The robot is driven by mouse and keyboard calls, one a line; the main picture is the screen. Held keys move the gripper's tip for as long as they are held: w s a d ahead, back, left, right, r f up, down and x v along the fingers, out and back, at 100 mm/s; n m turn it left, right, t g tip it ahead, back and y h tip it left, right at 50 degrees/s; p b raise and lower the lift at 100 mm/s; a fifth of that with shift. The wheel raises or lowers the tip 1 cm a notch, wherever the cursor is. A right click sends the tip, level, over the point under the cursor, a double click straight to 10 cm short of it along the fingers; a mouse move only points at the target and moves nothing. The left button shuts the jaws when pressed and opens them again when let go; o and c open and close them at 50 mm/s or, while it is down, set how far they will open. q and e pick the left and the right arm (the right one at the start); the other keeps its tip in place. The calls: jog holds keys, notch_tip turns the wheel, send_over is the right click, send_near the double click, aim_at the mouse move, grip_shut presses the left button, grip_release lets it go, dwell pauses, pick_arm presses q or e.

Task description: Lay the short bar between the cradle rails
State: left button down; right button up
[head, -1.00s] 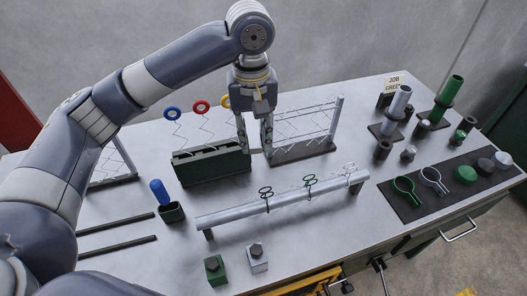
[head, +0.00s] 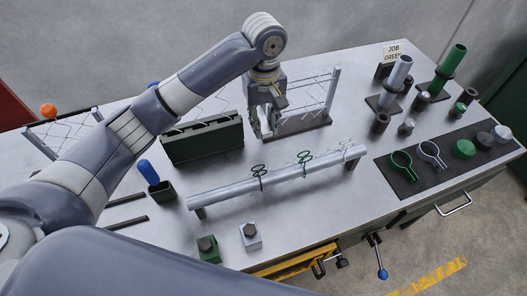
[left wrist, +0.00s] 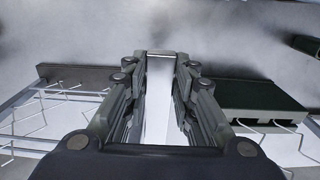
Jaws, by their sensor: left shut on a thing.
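My left gripper (head: 265,133) is low over the table, between the dark green block and the right mesh frame. It is shut on a small pale bar-like piece, which shows as a light strip between the fingertips in the left wrist view (left wrist: 160,54); I take it for the short bar, mostly hidden by the fingers. Two dark parallel strips, apparently the cradle rails, lie at the left of the table: the nearer rail (head: 122,225) and the farther rail (head: 126,198). My left arm covers part of that area. My right gripper is not in view.
The dark green block (head: 203,147) and mesh frame (head: 305,124) flank the gripper closely. A long silver tube (head: 225,190) with clips lies in front. A blue-handled tool (head: 149,172) stands in a cup near the rails. Bare table lies between block and tube.

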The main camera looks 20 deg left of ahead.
pick_arm(q)
send_over(263, 159)
notch_tip(263, 159, down, 7)
jog(key=shift+w+f+p, duration=0.1)
jog(key=shift+w+p, duration=0.05)
jog(key=shift+p, duration=0.25)
jog(key=shift+f, duration=0.6)
notch_tip(263, 159, down, 4)
jog(key=shift+r+p, duration=0.1)
jog(key=shift+p, duration=0.2)
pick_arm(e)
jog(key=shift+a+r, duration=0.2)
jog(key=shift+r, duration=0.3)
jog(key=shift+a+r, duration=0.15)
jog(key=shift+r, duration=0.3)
pick_arm(q)
jog(key=shift+d+f, duration=0.1)
jog(key=shift+f, duration=0.1)
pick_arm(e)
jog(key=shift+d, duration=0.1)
pick_arm(q)
jog(key=c, duration=1.7)
grip_release()
jog(key=shift+f, duration=0.15)
jog(key=o, duration=0.4)
